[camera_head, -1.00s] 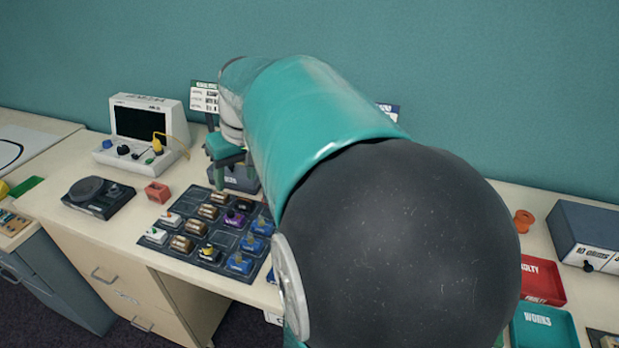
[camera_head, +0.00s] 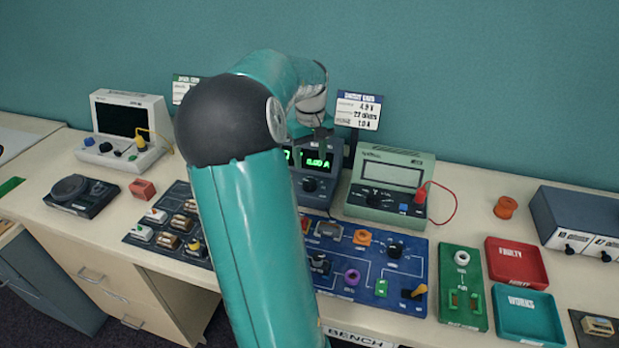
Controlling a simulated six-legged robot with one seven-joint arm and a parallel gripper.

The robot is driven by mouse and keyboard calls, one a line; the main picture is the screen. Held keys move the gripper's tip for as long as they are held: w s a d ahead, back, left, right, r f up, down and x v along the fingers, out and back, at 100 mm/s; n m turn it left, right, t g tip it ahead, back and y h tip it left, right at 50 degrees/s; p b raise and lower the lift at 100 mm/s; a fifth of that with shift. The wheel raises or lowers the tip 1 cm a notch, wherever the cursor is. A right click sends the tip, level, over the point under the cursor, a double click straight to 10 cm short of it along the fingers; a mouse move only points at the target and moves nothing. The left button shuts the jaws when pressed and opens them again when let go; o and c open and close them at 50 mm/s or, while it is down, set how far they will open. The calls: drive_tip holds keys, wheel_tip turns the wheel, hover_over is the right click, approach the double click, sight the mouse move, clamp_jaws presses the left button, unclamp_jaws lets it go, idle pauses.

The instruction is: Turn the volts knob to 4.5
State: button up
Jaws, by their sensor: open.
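The power supply (camera_head: 335,191) stands behind the blue circuit board, with a lit green display (camera_head: 318,160) whose right part reads 0.00 A. A dark knob (camera_head: 309,185) shows on its front below the display. My arm hides the left part of the supply, including most of the other reading, so I cannot tell which knob is the volts one. My gripper (camera_head: 320,143) is open, at the top front of the supply. It points down above the visible knob and seems to hold nothing. Whether it touches the supply is unclear.
A green meter (camera_head: 388,152) with a red lead stands close to the right of the supply. A white card (camera_head: 357,111) stands behind. The blue circuit board (camera_head: 350,293) lies in front. Red (camera_head: 497,272) and teal (camera_head: 510,331) trays are at the right.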

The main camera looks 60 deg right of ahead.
sight(310, 182)
wheel_tip(310, 182, down, 8)
drive_tip(key=shift+r, duration=0.1)
drive_tip(key=c, duration=1)
